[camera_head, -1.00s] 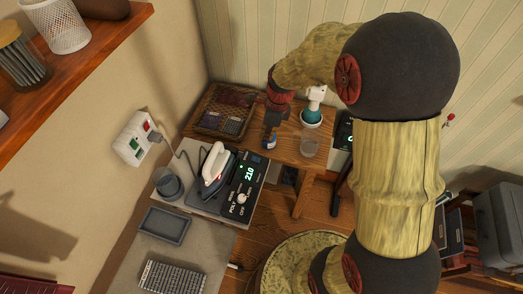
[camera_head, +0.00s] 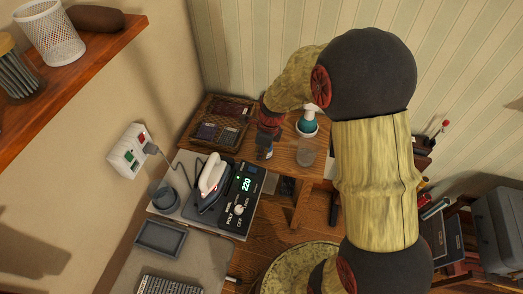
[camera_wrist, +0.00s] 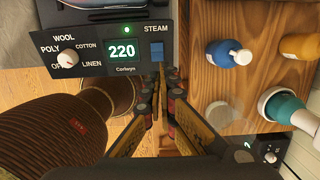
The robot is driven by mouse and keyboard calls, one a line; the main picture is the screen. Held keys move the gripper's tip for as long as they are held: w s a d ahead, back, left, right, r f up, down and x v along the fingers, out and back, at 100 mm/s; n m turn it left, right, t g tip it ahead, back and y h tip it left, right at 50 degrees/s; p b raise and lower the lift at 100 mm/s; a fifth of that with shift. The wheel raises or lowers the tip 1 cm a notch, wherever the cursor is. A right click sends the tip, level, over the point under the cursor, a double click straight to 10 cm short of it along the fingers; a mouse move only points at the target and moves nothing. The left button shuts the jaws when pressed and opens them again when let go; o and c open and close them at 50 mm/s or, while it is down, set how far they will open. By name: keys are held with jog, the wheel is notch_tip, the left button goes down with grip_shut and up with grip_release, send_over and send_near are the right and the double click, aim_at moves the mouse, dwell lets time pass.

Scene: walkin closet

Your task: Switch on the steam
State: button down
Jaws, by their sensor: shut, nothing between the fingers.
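The steam station (camera_head: 242,187) sits at the table edge with a white iron (camera_head: 212,174) resting on it. In the wrist view its black panel (camera_wrist: 90,60) shows a dial knob (camera_wrist: 68,59) pointing toward POLY, a lit display (camera_wrist: 122,50) reading 220, and a small green light. Below the STEAM label is a blue switch (camera_wrist: 157,49). My gripper (camera_wrist: 160,72) is shut and empty, its fingertips close below the switch in the picture. I cannot tell whether they touch it. In the head view my gripper (camera_head: 265,152) is right of the station, above the wooden table.
On the wooden table stand a blue pump bottle (camera_wrist: 228,52), an orange bottle (camera_wrist: 300,46), a teal spray bottle (camera_wrist: 288,108) and a clear glass (camera_wrist: 220,115). A wicker tray (camera_head: 217,124) lies behind. A wall socket (camera_head: 128,150) holds the station's plug.

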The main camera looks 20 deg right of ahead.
aim_at(256, 169)
jog(key=f, duration=0.2)
jog(key=f+b, duration=0.1)
jog(key=f, duration=0.2)
jog(key=w+a+f, duration=0.1)
jog(key=f, duration=0.2)
jog(key=shift+f, duration=0.15)
